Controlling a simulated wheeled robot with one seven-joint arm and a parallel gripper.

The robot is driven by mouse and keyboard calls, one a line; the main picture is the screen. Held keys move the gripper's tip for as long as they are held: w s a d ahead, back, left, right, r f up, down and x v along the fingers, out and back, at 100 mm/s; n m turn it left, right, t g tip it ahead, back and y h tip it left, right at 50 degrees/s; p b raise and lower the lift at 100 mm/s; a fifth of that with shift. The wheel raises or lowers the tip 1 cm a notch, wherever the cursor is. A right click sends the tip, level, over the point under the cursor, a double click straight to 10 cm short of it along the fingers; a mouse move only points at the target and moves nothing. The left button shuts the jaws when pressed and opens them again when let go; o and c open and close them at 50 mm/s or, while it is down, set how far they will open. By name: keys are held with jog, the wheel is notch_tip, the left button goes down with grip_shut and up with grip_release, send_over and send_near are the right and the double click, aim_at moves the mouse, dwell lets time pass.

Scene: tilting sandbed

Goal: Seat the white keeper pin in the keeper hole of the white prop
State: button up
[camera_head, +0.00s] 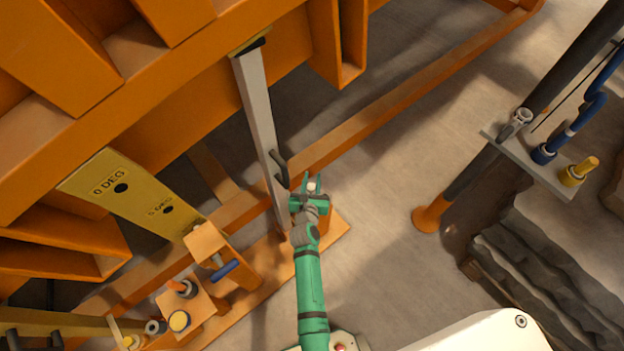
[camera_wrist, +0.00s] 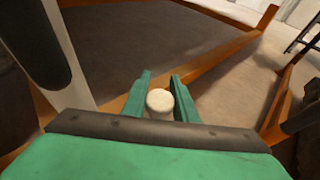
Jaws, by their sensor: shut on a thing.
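The white prop (camera_head: 260,115) is a long pale bar. It runs from the orange frame above down to the orange base beam, and a dark handle (camera_head: 281,170) sits on its right side. In the wrist view the prop (camera_wrist: 68,60) stands at the left. My gripper (camera_head: 312,183) is just right of the prop's lower part, apart from it in the picture. In the wrist view its green fingers (camera_wrist: 160,95) are shut on the white keeper pin (camera_wrist: 160,101), whose round pale end shows between them. I cannot make out the keeper hole in either view.
A yellow plate (camera_head: 122,188) marked in degrees hangs at the left. A blue-handled clamp (camera_head: 225,269) and an orange block with pegs (camera_head: 180,305) stand at the lower left. A grey shelf (camera_head: 540,172) with tools is at the right. Floor right of my gripper is clear.

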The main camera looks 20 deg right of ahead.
jog(key=shift+a, duration=0.1)
jog(key=shift+f, duration=2.8)
jog(key=shift+f, duration=0.35)
dwell(1.0)
dwell(0.4)
jog(key=shift+f, duration=0.35)
jog(key=shift+f, duration=1.4)
jog(key=shift+d+f, duration=0.2)
jog(key=shift+f, duration=0.05)
jog(key=shift+a+f, duration=0.15)
jog(key=shift+f, duration=0.4)
